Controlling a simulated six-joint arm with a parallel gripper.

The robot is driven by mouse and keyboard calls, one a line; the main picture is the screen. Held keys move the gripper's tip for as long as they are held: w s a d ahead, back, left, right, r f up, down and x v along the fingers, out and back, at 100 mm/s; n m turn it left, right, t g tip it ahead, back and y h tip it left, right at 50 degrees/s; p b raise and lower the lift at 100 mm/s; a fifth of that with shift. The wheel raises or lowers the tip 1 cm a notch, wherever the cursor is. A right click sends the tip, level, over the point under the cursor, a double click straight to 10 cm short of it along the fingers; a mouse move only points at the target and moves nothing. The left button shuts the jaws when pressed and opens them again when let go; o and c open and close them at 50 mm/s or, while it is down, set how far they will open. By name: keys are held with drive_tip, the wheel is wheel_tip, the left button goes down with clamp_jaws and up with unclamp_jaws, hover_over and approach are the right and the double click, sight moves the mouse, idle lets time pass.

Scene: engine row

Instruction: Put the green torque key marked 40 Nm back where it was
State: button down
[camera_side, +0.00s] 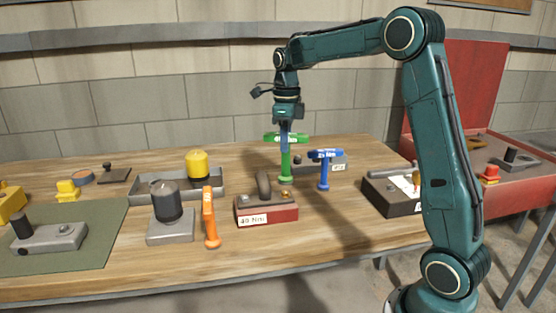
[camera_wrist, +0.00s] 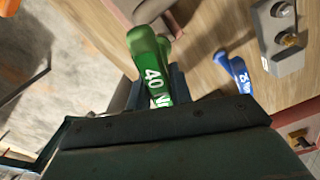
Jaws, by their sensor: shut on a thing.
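The green torque key (camera_side: 286,163) is upright in the side view, its crossbar level at the top. My gripper (camera_side: 285,132) points down and is shut on it near the crossbar. In the wrist view the key (camera_wrist: 150,60) shows white print, "40 N", partly cut off. The key's lower end is close to the red block labelled "40 Nm" (camera_side: 266,215), which stands in front of it and carries a dark handle and a brass knob. I cannot tell whether the key's foot touches anything.
A blue key (camera_side: 324,175) stands close on the right; it also shows in the wrist view (camera_wrist: 238,75). An orange key (camera_side: 210,222) stands at front left beside a grey block with a dark cylinder (camera_side: 167,205). A dark box (camera_side: 388,195) lies right. Bare wood (camera_side: 330,225) lies in front.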

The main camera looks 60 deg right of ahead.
drive_tip(key=shift+r, duration=0.6)
